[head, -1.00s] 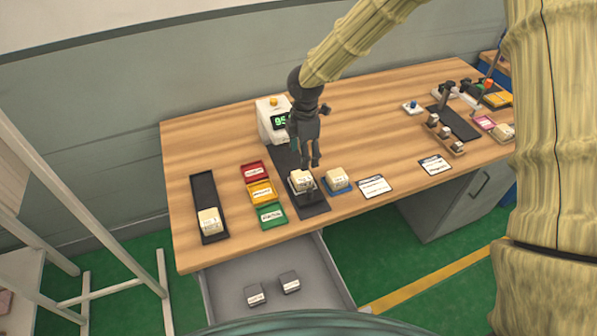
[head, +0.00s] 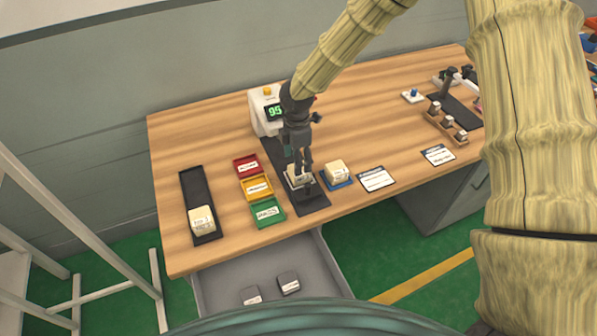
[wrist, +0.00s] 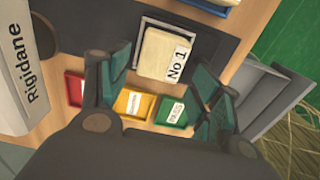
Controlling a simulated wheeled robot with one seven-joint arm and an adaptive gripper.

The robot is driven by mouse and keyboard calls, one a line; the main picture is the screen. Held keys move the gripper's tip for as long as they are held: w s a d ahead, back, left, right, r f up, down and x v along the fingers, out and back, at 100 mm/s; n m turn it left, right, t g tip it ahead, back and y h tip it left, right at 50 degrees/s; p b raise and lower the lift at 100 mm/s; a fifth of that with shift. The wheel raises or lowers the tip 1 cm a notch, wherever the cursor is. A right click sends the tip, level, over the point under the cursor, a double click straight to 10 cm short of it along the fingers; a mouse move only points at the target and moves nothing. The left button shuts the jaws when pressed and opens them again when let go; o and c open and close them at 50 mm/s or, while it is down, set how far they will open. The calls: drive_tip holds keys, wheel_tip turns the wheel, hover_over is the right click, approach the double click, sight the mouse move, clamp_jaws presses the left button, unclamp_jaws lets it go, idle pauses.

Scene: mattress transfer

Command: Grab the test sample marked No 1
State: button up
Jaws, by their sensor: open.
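The test sample (wrist: 165,53) is a cream block with a white label reading "No 1" in the wrist view. It sits on a light square plate on a dark mat (head: 312,203), and also shows in the head view (head: 293,182), partly hidden by my fingers. My gripper (head: 303,178) is open and points down over the block. In the wrist view its dark green fingers (wrist: 163,80) are spread, with the block ahead of them and nothing held. I cannot tell whether a finger touches the block.
Red (head: 246,165), yellow (head: 257,188) and green (head: 267,213) trays lie left of the mat. A cream block stands on a blue tray (head: 339,184) close on the right. Another sits on a black tray (head: 196,190). A display device (head: 262,105) stands behind. An open drawer (head: 325,277) is below.

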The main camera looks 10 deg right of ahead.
drive_tip(key=shift+d+f+p, duration=0.15)
drive_tip(key=shift+f+p, duration=0.4)
drive_tip(key=shift+f, duration=0.4)
drive_tip(key=shift+d+f+p, duration=0.15)
drive_tip(key=shift+f+p, duration=0.35)
drive_tip(key=shift+f, duration=0.45)
drive_tip(key=shift+f+p, duration=0.3)
drive_tip(key=shift+f, duration=0.85)
drive_tip(key=shift+c, duration=0.3)
drive_tip(key=c, duration=0.8)
